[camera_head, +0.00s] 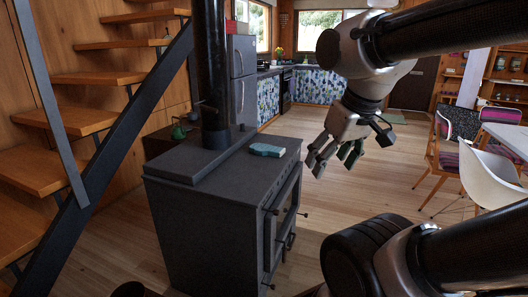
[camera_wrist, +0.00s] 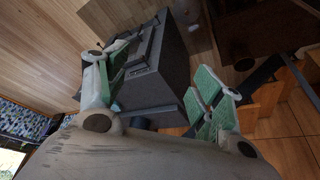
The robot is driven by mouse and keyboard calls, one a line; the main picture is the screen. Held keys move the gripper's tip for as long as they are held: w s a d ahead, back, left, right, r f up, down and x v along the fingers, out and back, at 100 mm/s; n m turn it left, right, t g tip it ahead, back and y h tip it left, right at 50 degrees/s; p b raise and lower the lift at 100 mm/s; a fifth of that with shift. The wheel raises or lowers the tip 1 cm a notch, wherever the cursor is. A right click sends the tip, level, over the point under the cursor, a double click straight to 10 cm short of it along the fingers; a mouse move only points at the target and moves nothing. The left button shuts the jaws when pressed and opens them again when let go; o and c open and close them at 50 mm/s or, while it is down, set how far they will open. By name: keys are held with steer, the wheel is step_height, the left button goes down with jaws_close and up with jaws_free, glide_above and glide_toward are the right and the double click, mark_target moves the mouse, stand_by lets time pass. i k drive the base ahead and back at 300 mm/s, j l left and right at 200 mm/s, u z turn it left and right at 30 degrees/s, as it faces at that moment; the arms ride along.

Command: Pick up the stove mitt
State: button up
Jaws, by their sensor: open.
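The stove mitt (camera_head: 267,149) is a flat teal piece lying on the top of the dark stove (camera_head: 215,195), near its far right corner, in the head view. My gripper (camera_head: 335,160) is open and empty, in the air to the right of the stove and apart from the mitt. In the wrist view the open fingers with green pads (camera_wrist: 160,85) frame the dark stove body (camera_wrist: 158,72).
A black flue pipe (camera_head: 212,70) rises from the stove's back. A wooden staircase (camera_head: 80,120) with a dark beam stands at left. A white chair (camera_head: 490,178) and table are at right. The wooden floor (camera_head: 345,205) between stove and chairs is clear.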

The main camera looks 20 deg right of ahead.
mark_target(259, 150)
steer(key=z, duration=0.55)
steer(key=l+u, duration=0.1)
steer(key=l, duration=0.45)
steer(key=k+l+u, duration=0.1)
steer(key=l, duration=0.4)
steer(key=i+l+u, duration=0.15)
steer(key=l, duration=0.3)
steer(key=i+l+u, duration=0.2)
steer(key=l, duration=0.2)
steer(key=l+u, duration=0.15)
steer(key=l, duration=0.3)
steer(key=i+l+u, duration=0.45)
steer(key=i+l, duration=0.3)
steer(key=i+u, duration=0.1)
steer(key=i, duration=0.4)
steer(key=j, duration=0.1)
